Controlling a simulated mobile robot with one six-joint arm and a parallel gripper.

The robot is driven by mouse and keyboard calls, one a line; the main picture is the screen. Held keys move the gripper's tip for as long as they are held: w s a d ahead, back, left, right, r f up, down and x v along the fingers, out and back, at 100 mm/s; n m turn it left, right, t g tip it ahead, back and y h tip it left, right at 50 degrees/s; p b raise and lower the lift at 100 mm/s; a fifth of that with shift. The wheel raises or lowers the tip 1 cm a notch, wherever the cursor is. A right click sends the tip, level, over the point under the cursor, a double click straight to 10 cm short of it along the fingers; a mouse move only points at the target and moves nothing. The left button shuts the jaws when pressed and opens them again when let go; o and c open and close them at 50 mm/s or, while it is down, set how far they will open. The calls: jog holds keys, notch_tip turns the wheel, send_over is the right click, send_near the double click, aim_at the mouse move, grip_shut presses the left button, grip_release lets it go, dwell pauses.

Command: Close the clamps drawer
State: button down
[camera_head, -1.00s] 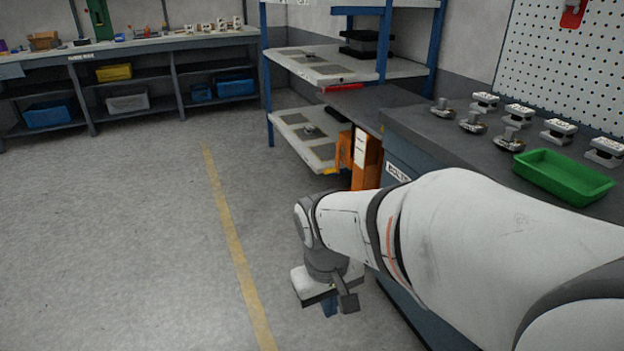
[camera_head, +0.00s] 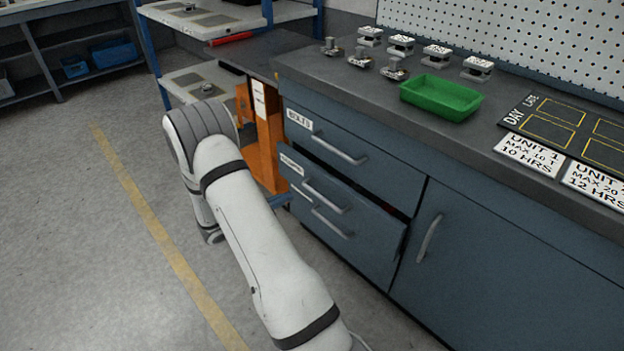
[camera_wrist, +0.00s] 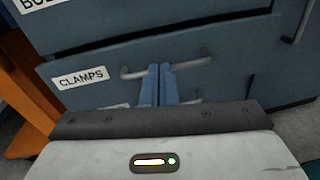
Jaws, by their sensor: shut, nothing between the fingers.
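The clamps drawer (camera_wrist: 108,71), marked by its CLAMPS label, is a blue-grey front in the wrist view. In the head view, the clamps drawer (camera_head: 361,207) is below the BOLTS drawer and stands out somewhat from the cabinet, with a dark gap along its top and right. Its bar handle (camera_wrist: 194,62) is partly hidden behind my fingers. My gripper (camera_wrist: 160,70) is shut and empty, its two blue fingers together in front of the handle. I cannot tell whether they touch it. In the head view my gripper is hidden.
The BOLTS drawer (camera_head: 345,142) is above, and a lower handle (camera_head: 331,223) shows below. An orange stand (camera_head: 262,150) is left of the cabinet. The worktop holds a green tray (camera_head: 441,97) and several metal parts. Open floor (camera_head: 75,230) lies to the left.

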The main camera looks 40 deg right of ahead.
notch_tip(320, 180, down, 2)
jog(key=w+f+n+t, duration=0.1)
jog(key=w+n+t, duration=0.1)
jog(key=h+b, duration=0.1)
jog(key=b, duration=0.3)
send_near(321, 175)
jog(key=d, duration=0.7)
jog(key=shift+w, duration=0.2)
